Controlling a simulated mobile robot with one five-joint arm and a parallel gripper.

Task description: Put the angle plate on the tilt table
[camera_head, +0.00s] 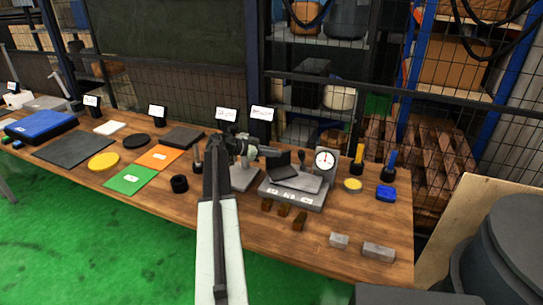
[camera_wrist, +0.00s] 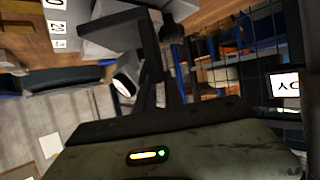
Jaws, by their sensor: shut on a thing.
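My gripper (camera_head: 272,153) reaches in from the left over the tilt table. It is shut on the angle plate (camera_head: 283,171), a dark L-shaped piece with one upright and one flat face. The tilt table (camera_head: 311,184) is a light grey slab on a grey base with several white labels along its front. The angle plate appears over the slab's left half; I cannot tell whether it touches.
A round dial gauge (camera_head: 324,160) stands at the table's back right. Several small brown blocks (camera_head: 284,211) lie in front, and two grey blocks (camera_head: 378,252) lie front right. A yellow-topped disc (camera_head: 352,185) and blue block (camera_head: 386,194) are right. Mats and trays fill the left.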

